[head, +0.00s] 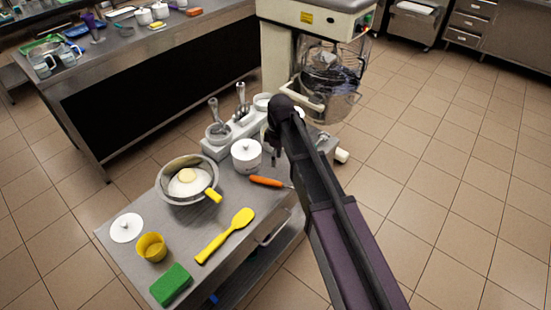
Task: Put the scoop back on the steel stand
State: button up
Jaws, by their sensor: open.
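The pale grey stand (238,133) is at the back of the steel work table, with round wells in it. A metal scoop-like tool (213,110) stands upright in its left well, and a second metal tool (241,96) stands upright further right. I cannot tell which one is the task's scoop. My gripper (275,156) is open and points down, just right of the white lidded pot (246,155) and in front of the stand's right end. Nothing shows between its fingers. My arm hides the table's right side and part of the stand's right end.
On the table are a pan (168,172) of white contents, a yellow spatula (225,236), an orange-handled tool (267,181), a white lid (126,228), a yellow cup (152,246) and a green sponge (171,284). A large mixer (318,60) stands behind. A counter (150,75) is at back left.

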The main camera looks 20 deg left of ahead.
jog(key=shift+w+r+p, duration=0.2)
jog(key=shift+r+p, duration=0.65)
jog(key=shift+r, duration=0.35)
jog(key=s+d+m, duration=0.2)
jog(key=d+m, duration=0.4)
jog(key=d, duration=0.6)
jog(key=s+d+m+t, duration=0.1)
jog(key=s+d+m, duration=0.2)
jog(key=d, duration=0.9)
jog(key=s+d+m+t, duration=0.1)
jog(key=s+d+m, duration=0.2)
jog(key=d+m, duration=0.6)
jog(key=d, duration=0.4)
jog(key=shift+s+f, duration=0.15)
jog(key=shift+f, duration=0.05)
jog(key=shift+c, duration=0.6)
